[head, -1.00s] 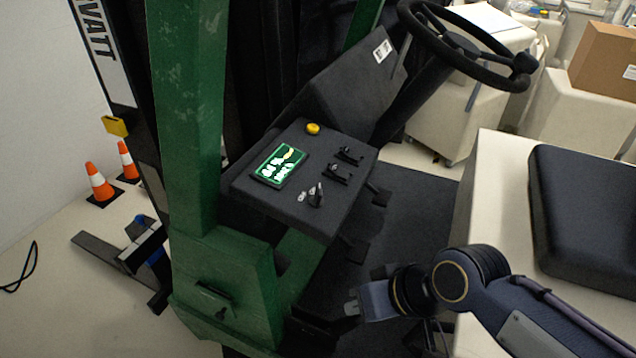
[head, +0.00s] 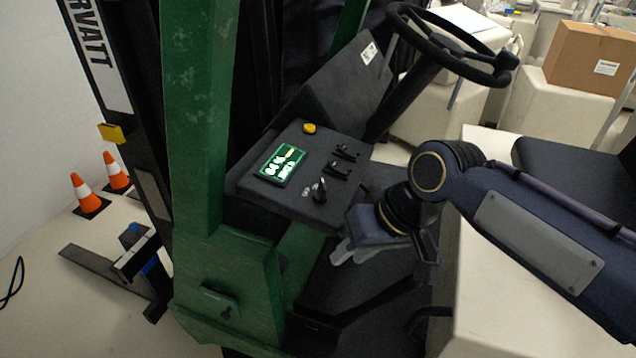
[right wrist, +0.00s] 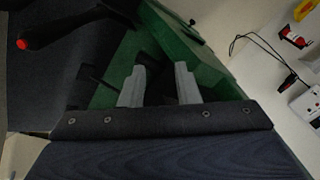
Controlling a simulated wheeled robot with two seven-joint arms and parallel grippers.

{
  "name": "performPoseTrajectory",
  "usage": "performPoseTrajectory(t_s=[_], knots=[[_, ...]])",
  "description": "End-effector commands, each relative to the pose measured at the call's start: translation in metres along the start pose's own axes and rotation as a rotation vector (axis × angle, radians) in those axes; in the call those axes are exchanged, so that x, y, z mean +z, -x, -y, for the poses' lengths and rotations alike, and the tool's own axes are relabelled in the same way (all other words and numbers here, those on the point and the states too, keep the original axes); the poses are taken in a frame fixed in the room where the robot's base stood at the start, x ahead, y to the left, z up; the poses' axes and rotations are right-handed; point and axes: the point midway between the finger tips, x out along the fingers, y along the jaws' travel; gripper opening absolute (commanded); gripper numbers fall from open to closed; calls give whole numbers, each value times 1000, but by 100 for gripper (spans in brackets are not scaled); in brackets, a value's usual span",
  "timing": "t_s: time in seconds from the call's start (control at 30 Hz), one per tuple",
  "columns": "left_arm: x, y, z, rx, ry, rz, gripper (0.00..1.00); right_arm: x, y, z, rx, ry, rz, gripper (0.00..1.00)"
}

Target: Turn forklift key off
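The forklift's dark control panel (head: 285,205) carries a small upright black key (head: 319,192) near its front edge. The key stands beside small silver fittings; I cannot tell its exact turn angle. A lit green display (head: 282,163) is on the panel, to the left of the key. My right gripper (head: 348,253) is below and to the right of the key, clear of it. Its two grey fingers are apart and empty in the right wrist view (right wrist: 160,88). The key is not visible in that view. My left gripper is out of view.
A yellow button (head: 309,128) and black levers (head: 341,160) sit on the panel. The steering wheel (head: 455,50) is above right. A green post (head: 200,110) rises at left. The pale seat base (head: 490,290) lies below my right arm. Orange cones (head: 86,192) stand on the floor.

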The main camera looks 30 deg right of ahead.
Motion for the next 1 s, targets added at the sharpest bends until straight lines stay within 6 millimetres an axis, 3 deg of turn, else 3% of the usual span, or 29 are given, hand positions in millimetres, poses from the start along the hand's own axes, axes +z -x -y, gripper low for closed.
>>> performPoseTrajectory(t_s=[0.03, 0.2, 0.4, 0.63, 1.0], knots=[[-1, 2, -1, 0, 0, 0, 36, -21, 13, 4, 13, -9, 31, 29], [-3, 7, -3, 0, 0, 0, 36, -86, 50, 15, 92, -71, 140, 29], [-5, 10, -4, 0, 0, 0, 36, -136, 75, 29, 186, -147, 223, 29], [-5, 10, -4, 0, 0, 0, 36, -147, 76, 33, 222, -177, 247, 29], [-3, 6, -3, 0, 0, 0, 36, -132, 24, 22, 220, -176, 248, 29]])
